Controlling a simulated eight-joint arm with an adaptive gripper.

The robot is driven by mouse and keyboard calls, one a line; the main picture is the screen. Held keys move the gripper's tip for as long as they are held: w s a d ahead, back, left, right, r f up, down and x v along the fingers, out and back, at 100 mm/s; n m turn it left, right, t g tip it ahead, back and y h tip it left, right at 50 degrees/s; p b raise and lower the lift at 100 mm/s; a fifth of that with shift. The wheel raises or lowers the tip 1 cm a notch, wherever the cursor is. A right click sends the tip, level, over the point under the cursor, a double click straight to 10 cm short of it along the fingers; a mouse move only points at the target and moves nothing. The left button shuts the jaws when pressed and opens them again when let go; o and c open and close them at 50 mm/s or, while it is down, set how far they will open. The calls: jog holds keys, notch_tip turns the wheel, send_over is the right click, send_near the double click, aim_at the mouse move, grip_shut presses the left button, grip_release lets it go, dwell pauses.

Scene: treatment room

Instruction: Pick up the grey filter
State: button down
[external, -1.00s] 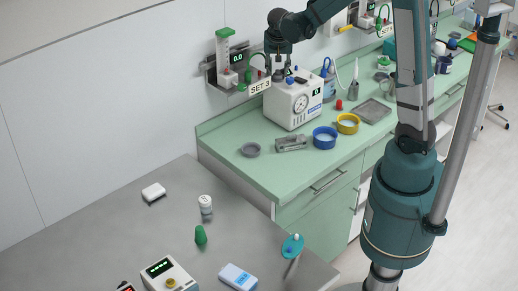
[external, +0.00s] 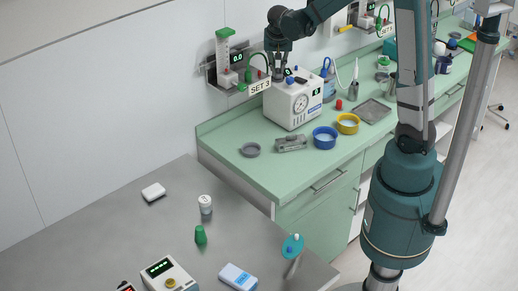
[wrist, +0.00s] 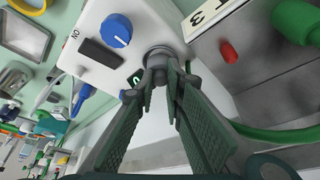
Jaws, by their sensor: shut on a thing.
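My gripper (external: 280,76) points down at the left top of the white suction unit (external: 291,106). In the wrist view, its fingers (wrist: 162,75) are shut on a small round grey piece, which looks like the grey filter (wrist: 158,51). The filter is at the top face of the white unit, beside the blue knob (wrist: 117,30); it appears to touch the unit, and the fingertips hide part of it. In the external view the filter is hidden by the gripper.
The wall rack labelled SET 3 (external: 260,87) is close on the left of my gripper. On the green counter stand a grey round dish (external: 250,150), a grey metal holder (external: 291,144), a blue ring dish (external: 325,138) and a yellow one (external: 347,124).

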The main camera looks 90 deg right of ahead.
aim_at(278, 70)
notch_tip(278, 70, up, 9)
dwell(0.6)
